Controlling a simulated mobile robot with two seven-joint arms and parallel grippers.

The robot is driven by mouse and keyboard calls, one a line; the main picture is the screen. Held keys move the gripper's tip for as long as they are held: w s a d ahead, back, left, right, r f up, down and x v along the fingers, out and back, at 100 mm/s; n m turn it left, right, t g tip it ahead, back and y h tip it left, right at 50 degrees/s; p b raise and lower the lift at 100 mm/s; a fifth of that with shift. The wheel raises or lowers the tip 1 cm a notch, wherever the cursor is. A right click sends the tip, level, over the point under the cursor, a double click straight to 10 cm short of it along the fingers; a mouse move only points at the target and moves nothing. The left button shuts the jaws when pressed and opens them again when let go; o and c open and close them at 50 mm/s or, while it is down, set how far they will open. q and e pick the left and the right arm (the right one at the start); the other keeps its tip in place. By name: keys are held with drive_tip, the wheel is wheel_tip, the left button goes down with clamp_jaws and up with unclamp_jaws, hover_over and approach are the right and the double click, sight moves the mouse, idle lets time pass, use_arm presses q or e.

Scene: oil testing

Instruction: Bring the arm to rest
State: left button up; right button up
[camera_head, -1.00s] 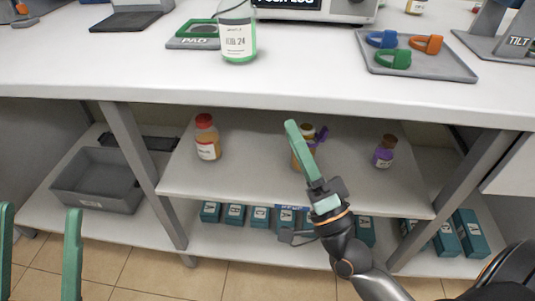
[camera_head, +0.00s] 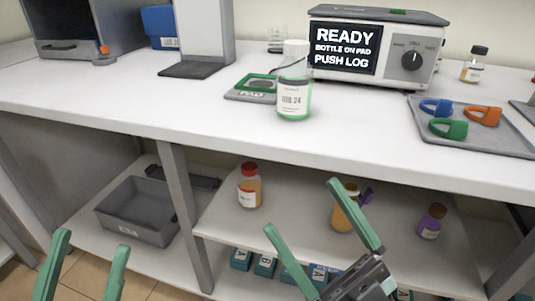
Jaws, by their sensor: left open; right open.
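My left gripper (camera_head: 92,255) is at the bottom left, its two green fingers apart and nothing between them. My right gripper (camera_head: 305,212) is at the lower right of centre, in front of the middle shelf, its green fingers spread wide and empty. Its upper finger partly covers an amber bottle (camera_head: 341,219) with a purple tag on the shelf. The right forearm is mostly out of the picture at the bottom. Neither gripper visibly holds anything.
On the bench stand a labelled bottle with green liquid (camera_head: 294,97), a pad (camera_head: 252,90), a tester with a lit screen (camera_head: 372,48) and a tray (camera_head: 470,140) of coloured rings.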

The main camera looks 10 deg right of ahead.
use_arm(q)
drive_tip(key=w+a+f+n+g+y+p, duration=0.35)
drive_tip(key=w+f+n+y+p, duration=0.5)
drive_tip(key=p, duration=0.85)
use_arm(e)
drive_tip(key=w+d+f+m+g+h, duration=0.35)
drive_tip(key=w+f+m+h, duration=0.3)
drive_tip(key=h, duration=0.35)
use_arm(q)
drive_tip(key=s+a+f+n+g+y+p, duration=0.1)
drive_tip(key=s+f+g+y+p, duration=0.3)
drive_tip(key=p, duration=0.9)
drive_tip(key=s+f+g, duration=0.3)
drive_tip(key=s+g, duration=0.2)
drive_tip(key=s, duration=0.1)
drive_tip(key=shift+p, duration=0.4)
use_arm(e)
drive_tip(key=s+d+f+m+g+h, duration=0.1)
drive_tip(key=s+f+m+g+h, duration=0.2)
drive_tip(key=s+f+g, duration=0.5)
drive_tip(key=shift+f+g, duration=0.45)
drive_tip(key=shift+f, duration=0.15)
use_arm(q)
drive_tip(key=shift+f+n+y, duration=0.1)
drive_tip(key=shift+n+y, duration=0.15)
use_arm(e)
drive_tip(key=shift+m, duration=0.25)
